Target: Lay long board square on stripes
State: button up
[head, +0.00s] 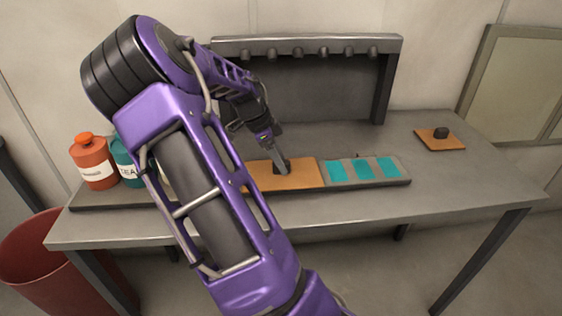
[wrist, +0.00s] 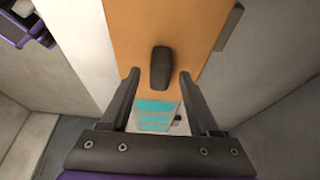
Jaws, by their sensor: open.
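The long orange board (head: 302,178) lies on the bench, left of the teal stripes (head: 364,168), with a dark upright knob on it. The stripes sit on a grey strip (head: 402,183); the board appears to lie beside them, not over them. My gripper (head: 279,163) is down at the knob. In the wrist view the open fingers (wrist: 159,76) stand on either side of the knob (wrist: 161,67), with gaps visible on both sides. The orange board (wrist: 135,28) runs upward there, and the stripes (wrist: 156,115) show between the fingers. My arm hides the board's left part in the head view.
A small orange board (head: 425,142) with a black knob lies at the bench's right. An orange jar (head: 93,160) and a teal jar (head: 127,160) stand at the left. A rack (head: 310,45) with several pegs rises behind. A red bin (head: 40,255) is on the floor.

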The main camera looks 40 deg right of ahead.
jog(key=p+v, duration=0.1)
jog(key=v, duration=1)
